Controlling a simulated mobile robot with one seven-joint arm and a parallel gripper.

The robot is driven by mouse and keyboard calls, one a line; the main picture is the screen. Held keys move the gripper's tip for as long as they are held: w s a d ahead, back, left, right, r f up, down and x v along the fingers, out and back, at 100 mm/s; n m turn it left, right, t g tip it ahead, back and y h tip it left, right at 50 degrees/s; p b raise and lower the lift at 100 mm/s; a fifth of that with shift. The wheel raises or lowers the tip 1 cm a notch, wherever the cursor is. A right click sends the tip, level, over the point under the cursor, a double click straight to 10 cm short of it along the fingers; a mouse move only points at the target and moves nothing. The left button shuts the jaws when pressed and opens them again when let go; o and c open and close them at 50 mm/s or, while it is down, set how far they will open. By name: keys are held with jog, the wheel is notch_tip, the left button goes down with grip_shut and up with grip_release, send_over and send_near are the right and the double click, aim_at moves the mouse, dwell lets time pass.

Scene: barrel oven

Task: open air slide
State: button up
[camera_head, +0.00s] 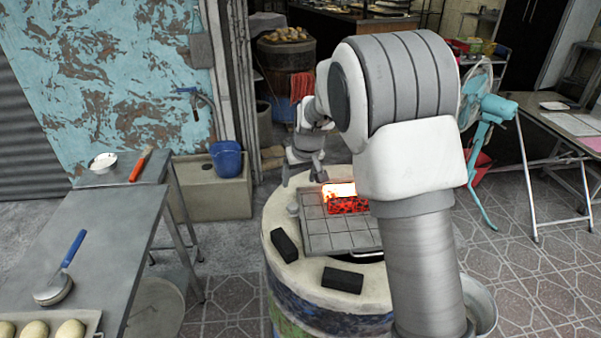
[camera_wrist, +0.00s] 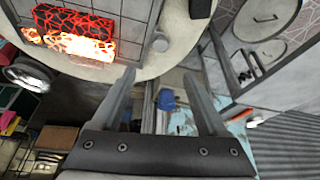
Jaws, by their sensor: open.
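The barrel oven (camera_head: 337,285) has a pale round top with a square grid plate (camera_head: 335,230); its top also shows in the wrist view (camera_wrist: 150,65). Glowing coals (camera_head: 347,204) show at the plate's far side and in the wrist view (camera_wrist: 75,35). A small round grey knob (camera_head: 293,209) sits on the top beside the plate. It shows in the wrist view (camera_wrist: 160,43), just beyond the fingertips. I cannot tell whether it belongs to the air slide. My gripper (camera_head: 303,182) is open and empty at the far left rim; its fingers spread in the wrist view (camera_wrist: 160,73).
Two dark blocks (camera_head: 286,245) (camera_head: 343,279) lie on the near part of the oven top. A metal table (camera_head: 110,225) stands left. A blue bucket (camera_head: 226,158) sits on a stone trough behind. A turquoise fan (camera_head: 486,110) and a folding table (camera_head: 575,120) stand right.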

jog(key=shift+v, duration=1.25)
jog(key=s+d+r+m, duration=0.1)
jog(key=s+d+r, duration=0.2)
jog(key=s+r, duration=0.45)
jog(key=s+d+r, duration=0.4)
jog(key=s+r, duration=0.2)
jog(key=s, duration=0.3)
jog(key=s+d+m, duration=0.1)
jog(key=s+d, duration=0.1)
jog(key=s, duration=0.7)
jog(key=s+d+m+t+h, duration=0.1)
jog(key=s, duration=0.8)
jog(key=shift+s+d+f, duration=0.3)
jog(key=shift+s+d, duration=0.1)
